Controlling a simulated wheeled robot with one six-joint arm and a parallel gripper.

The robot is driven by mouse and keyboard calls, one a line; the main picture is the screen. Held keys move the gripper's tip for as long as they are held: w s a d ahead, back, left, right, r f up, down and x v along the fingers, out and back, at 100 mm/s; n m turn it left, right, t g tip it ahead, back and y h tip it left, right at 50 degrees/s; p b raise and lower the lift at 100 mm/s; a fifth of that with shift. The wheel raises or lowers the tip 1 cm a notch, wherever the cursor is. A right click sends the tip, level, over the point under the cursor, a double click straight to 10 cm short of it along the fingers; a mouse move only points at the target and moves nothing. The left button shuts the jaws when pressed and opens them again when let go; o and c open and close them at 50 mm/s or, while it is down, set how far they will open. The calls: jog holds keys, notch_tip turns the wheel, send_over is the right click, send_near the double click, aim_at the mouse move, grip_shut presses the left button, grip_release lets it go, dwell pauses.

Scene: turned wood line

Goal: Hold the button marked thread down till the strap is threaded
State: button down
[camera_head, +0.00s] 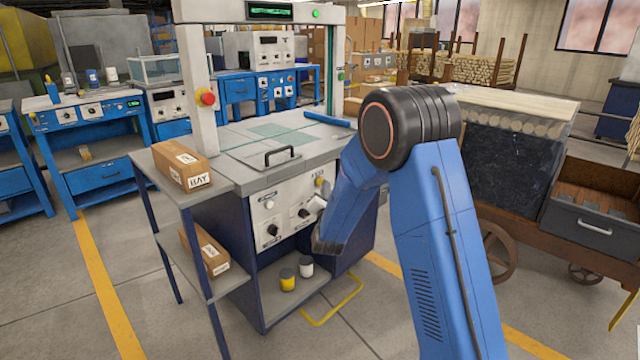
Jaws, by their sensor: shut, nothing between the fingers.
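The strapping machine (290,150) stands in the middle, with an arch over its worktop. Its light front control panel (285,212) carries dark knobs, a pale round button (270,204) and a yellow button (319,182). The labels are too small to read, so I cannot tell which button is marked thread. My gripper (315,204) shows only as a small grey part at the panel's right side, largely covered by my blue arm. It looks shut and empty. I cannot tell whether it touches the panel. No strap is clearly visible.
A side shelf (217,177) at left holds a cardboard box (181,163), with another box (205,250) below. Yellow (288,279) and white (306,266) pots stand under the panel. A wooden-wheeled cart (560,225) stands at right.

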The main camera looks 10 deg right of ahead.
jog(key=shift+s+d, duration=0.15)
jog(key=shift+s, duration=0.05)
jog(key=shift+s+d, duration=0.75)
jog(key=shift+s, duration=0.25)
jog(key=shift+s+d, duration=0.7)
jog(key=shift+s, duration=0.3)
jog(key=s+d+r+n+g+y, duration=0.1)
jog(key=s+r+n+g, duration=0.15)
jog(key=s, duration=0.75)
jog(key=s+d+r+n+g+y, duration=0.1)
jog(key=s+r+n+g+y, duration=0.2)
jog(key=s, duration=0.8)
jog(key=s+d+r+n+g, duration=0.15)
jog(key=s+g, duration=0.25)
jog(key=s, duration=0.6)
jog(key=s+d+f+n+g, duration=0.1)
jog(key=s+g, duration=0.1)
jog(key=s, duration=0.9)
jog(key=s+d+f+n+g+h, duration=0.1)
jog(key=s+d+g, duration=0.1)
jog(key=s, duration=1)
jog(key=shift+d+g, duration=0.15)
jog(key=shift+g, duration=0.4)
